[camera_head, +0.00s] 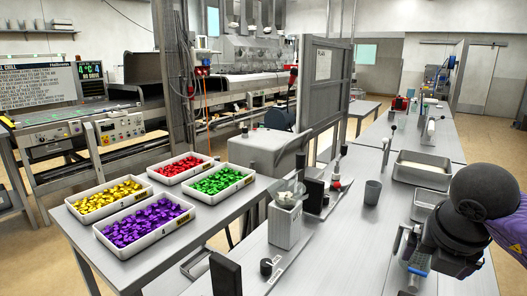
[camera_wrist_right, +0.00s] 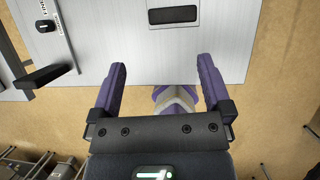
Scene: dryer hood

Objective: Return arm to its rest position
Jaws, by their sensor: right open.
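My right arm (camera_head: 488,188) comes in at the right edge of the head view, with black rounded links over the near right part of the grey worktable (camera_head: 335,225). Its fingers cannot be made out there. In the right wrist view, my right gripper (camera_wrist_right: 165,72) is open, its two purple fingers wide apart with nothing held between them. A purple and white shape (camera_wrist_right: 175,100) shows lower down beyond the fingers; I cannot tell what it is. The worktable's edge and tan floor also lie beyond the fingers. My left arm and gripper are not in view.
Four-sided white trays of purple (camera_head: 145,222), yellow (camera_head: 108,198), red (camera_head: 180,167) and green (camera_head: 217,181) pieces stand on the left table.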

